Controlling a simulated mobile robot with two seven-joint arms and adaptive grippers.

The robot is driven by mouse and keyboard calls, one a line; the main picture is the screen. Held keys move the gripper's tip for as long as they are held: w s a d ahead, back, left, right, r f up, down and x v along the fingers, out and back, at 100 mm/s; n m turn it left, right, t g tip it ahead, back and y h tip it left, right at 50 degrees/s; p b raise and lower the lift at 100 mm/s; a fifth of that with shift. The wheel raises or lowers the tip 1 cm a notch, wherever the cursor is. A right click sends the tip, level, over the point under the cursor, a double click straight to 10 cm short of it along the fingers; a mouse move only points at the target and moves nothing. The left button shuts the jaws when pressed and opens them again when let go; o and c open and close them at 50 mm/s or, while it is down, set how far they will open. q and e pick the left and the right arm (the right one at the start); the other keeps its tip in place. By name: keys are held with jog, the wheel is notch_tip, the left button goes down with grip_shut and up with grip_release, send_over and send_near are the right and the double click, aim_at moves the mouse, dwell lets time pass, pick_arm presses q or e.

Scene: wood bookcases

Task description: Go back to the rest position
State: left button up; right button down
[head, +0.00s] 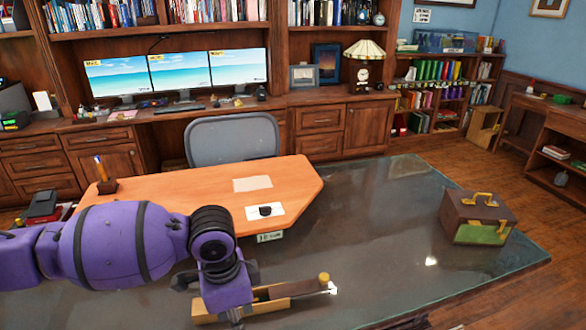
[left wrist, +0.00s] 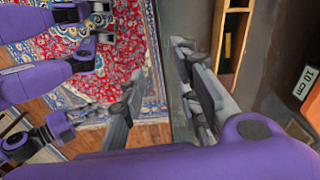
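My left arm comes in from the left in the head view. My left gripper (left wrist: 165,100) shows in the left wrist view with its two fingers apart and nothing between them. It is over the edge of the dark glass-topped table (head: 385,215). In the head view the purple wrist hides most of the fingers. A narrow wooden tray (head: 290,290) lies beside the gripper; it also shows in the left wrist view (left wrist: 219,40). More purple parts of mine show at the left of the wrist view, but the right gripper's opening cannot be made out.
An orange-brown desk board (head: 215,200) with a white card lies on the table's far side. A brown case with a gold handle (head: 478,216) stands at the right. A grey chair (head: 232,138) is behind. The table between tray and case is clear. A red rug (left wrist: 95,75) lies below.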

pick_arm(q)
jog(key=s+d+f+n+t+h, duration=0.2)
jog(key=d+f+h, duration=0.2)
jog(key=d+f, duration=0.25)
jog(key=s+d+f+n+t+h, duration=0.2)
jog(key=d+f+n+h, duration=0.1)
jog(key=d+f, duration=0.4)
jog(key=s+a+f+n+t+y, duration=0.1)
jog(key=s+a+f+n+y, duration=0.1)
jog(key=a, duration=0.5)
jog(key=s+a+f+n+t+y, duration=0.2)
jog(key=s+a+f+n, duration=0.1)
jog(key=s+a+f, duration=0.3)
jog(key=s+a+f+n+t+y, duration=0.1)
jog(key=s+a+f+n+y, duration=0.2)
jog(key=s+a, duration=0.5)
jog(key=shift+a+f+n, duration=0.3)
jog(key=shift+f, duration=0.3)
